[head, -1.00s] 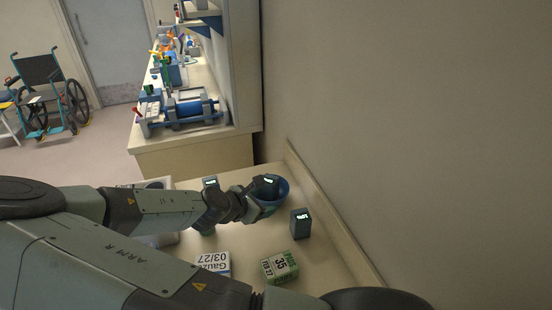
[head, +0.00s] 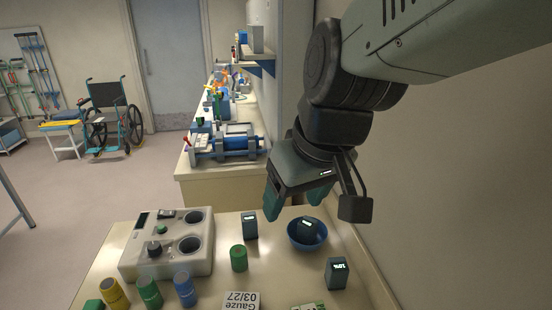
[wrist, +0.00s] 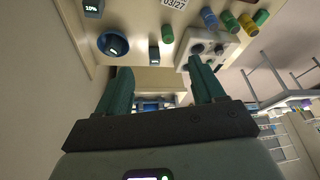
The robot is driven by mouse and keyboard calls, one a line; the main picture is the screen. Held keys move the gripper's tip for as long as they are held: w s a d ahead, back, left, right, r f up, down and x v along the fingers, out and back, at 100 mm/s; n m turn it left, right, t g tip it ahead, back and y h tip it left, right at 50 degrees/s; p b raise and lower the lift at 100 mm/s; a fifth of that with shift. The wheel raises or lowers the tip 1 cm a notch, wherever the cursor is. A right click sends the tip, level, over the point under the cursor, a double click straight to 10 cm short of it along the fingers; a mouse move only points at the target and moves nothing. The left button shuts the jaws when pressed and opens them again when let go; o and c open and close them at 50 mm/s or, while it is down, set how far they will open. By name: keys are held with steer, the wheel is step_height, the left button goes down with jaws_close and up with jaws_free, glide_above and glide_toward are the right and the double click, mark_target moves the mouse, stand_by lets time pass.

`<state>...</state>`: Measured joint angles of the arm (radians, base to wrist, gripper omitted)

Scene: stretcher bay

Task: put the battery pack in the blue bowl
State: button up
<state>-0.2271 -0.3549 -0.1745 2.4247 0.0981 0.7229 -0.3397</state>
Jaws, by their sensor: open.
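The blue bowl (head: 293,240) stands on the near counter by the wall. A dark battery pack (head: 308,229) with a lit display sits inside it, leaning. Two similar packs stand upright outside: one left of the bowl (head: 250,225), one to its right (head: 337,273). My gripper (head: 294,204) is open and empty, raised above the counter near the bowl, its green fingers apart. In the wrist view the bowl (wrist: 104,38) with its pack (wrist: 113,50) lies beyond the fingers, clear of my gripper (wrist: 160,72). A pack also shows there between the fingertips' directions (wrist: 154,55), farther off.
A grey holder block (head: 140,262) with round wells stands at the counter's left. A green cylinder (head: 239,258), several coloured cylinders and a gauze box (head: 240,300) stand in front. The wall rises close at the right. A second counter (head: 220,187) lies behind.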

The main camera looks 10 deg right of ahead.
steer(key=s+d+r+m+t+h, duration=0.1)
steer(key=s+d+r+m, duration=0.1)
steer(key=s+r, duration=0.3)
steer(key=s+m, duration=0.1)
steer(key=s, duration=0.2)
steer(key=shift+d+t+h, duration=0.25)
steer(key=shift+t+h, duration=0.05)
steer(key=shift+t, duration=0.1)
